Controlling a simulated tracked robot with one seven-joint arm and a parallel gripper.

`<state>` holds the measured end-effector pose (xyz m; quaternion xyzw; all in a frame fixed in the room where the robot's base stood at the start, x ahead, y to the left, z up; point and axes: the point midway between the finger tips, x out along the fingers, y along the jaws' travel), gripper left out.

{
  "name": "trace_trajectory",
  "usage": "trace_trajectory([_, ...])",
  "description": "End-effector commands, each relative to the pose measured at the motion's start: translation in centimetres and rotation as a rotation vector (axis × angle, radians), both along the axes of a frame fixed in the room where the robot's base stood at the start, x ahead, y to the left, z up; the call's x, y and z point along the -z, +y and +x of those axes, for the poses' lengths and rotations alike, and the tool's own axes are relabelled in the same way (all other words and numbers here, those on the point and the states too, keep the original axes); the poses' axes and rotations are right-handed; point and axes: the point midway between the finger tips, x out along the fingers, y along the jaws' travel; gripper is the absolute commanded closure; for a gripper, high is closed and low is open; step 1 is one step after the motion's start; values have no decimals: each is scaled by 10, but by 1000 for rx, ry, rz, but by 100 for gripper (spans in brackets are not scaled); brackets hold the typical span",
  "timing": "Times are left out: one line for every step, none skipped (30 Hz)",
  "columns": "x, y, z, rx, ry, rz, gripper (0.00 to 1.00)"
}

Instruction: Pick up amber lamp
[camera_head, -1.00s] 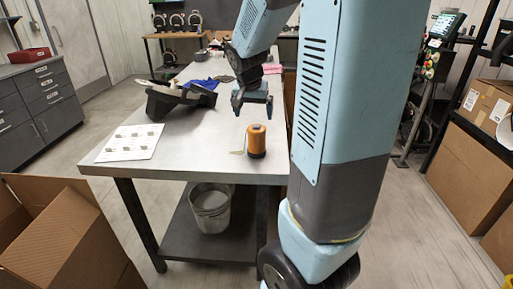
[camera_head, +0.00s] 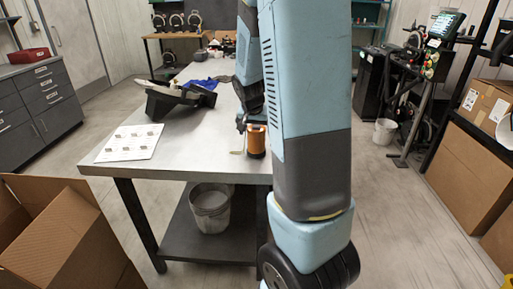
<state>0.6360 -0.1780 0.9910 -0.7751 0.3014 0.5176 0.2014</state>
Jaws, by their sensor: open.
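The amber lamp (camera_head: 256,142) is a short orange cylinder with a dark top and base. It stands upright near the front right of the grey table (camera_head: 195,160). My gripper (camera_head: 246,122) is low, just above and behind the lamp's top. The right finger cannot be made out. The jaws are open, and the lamp still stands on the table. I cannot tell whether a finger touches it. My arm's blue link hides the table right of the lamp.
A black tilted device (camera_head: 178,98) and a blue cloth (camera_head: 200,83) lie farther back. A grey bucket (camera_head: 210,207) stands on the lower shelf. An open cardboard box (camera_head: 60,235) stands at front left.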

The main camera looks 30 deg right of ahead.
Motion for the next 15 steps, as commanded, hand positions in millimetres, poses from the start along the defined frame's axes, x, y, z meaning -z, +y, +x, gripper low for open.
trace_trajectory([7, -2, 1, 2, 4, 0, 0])
trace_trajectory([10, -4, 3, 2, 4, 0, 0])
trace_trajectory([15, -5, 4, 3, 4, 1, 0])
trace_trajectory([18, -6, 5, 3, 4, 1, 0])
trace_trajectory([21, -7, 7, 3, 4, 1, 0])
trace_trajectory([25, -8, 8, 3, 4, 1, 0])
trace_trajectory([28, -9, 9, 2, 2, 0, 0])
trace_trajectory([31, -10, 10, 2, 2, 0, 0])
trace_trajectory([33, -10, 11, 2, 2, 0, 0])
trace_trajectory([35, -11, 11, 2, 2, 0, 0])
trace_trajectory([36, -11, 12, 1, 2, 1, 0])
trace_trajectory([37, -11, 12, 0, 1, 0, 0])
trace_trajectory([38, -11, 12, 0, 1, 1, 0])
trace_trajectory([38, -11, 13, 0, 1, 1, 0])
trace_trajectory([39, -11, 13, 0, 0, 0, 0])
